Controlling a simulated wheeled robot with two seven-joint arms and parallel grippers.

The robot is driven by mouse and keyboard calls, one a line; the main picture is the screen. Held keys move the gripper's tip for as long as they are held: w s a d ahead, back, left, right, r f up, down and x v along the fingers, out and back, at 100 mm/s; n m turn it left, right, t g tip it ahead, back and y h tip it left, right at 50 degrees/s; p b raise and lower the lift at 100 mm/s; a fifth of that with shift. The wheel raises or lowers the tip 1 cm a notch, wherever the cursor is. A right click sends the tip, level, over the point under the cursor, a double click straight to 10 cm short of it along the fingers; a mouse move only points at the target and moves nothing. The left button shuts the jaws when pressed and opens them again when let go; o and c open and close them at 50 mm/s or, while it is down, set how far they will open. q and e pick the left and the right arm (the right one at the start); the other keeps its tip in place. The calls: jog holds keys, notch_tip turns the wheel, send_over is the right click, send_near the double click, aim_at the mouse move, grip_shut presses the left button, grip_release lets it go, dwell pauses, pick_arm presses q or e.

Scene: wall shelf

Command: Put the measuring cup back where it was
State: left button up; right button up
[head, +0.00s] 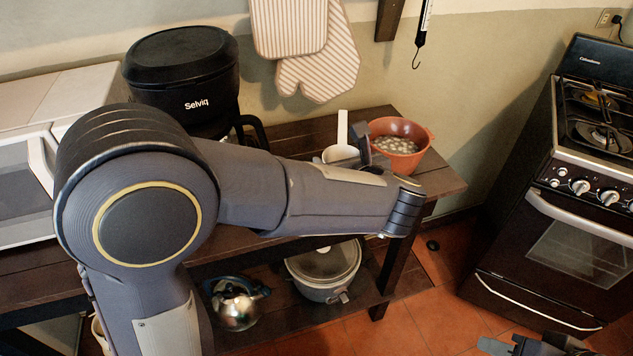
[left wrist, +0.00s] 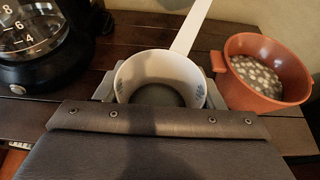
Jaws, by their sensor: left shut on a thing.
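The measuring cup (head: 342,128) is white with a long straight handle and stands upright at the right end of the wooden shelf top. In the left wrist view the measuring cup (left wrist: 160,68) shows blue marks inside, and its handle points away and up. My left gripper (head: 357,150) is shut on it; in the left wrist view the left gripper (left wrist: 158,92) has a finger on each side of the bowl. The cup's underside is hidden, so I cannot tell whether it touches the shelf. My right gripper (head: 540,346) is partly visible at the bottom right, away from the cup.
An orange bowl (head: 400,145) of pale pieces stands close right of the cup. A black coffee maker (head: 185,75) stands left. Mitts (head: 318,60) hang behind. A kettle (head: 237,305) and a pot (head: 325,270) sit below. A stove (head: 560,190) is at right.

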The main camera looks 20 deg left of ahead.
pick_arm(q)
jog(key=a+f, duration=0.2)
jog(key=w+a+f, duration=0.1)
jog(key=a+f, duration=0.1)
jog(key=shift+w+f+b, duration=0.15)
jog(key=shift+f+b, duration=0.2)
jog(key=shift+f, duration=0.05)
jog(key=f, duration=0.2)
jog(key=a+f, duration=0.1)
jog(key=shift+w+f+b, duration=0.25)
jog(key=shift+f+b, duration=0.05)
jog(key=shift+f, duration=0.4)
jog(key=shift+f+b, duration=0.2)
jog(key=shift+b, duration=0.1)
jog(key=o, duration=1.1)
jog(key=shift+r, duration=0.15)
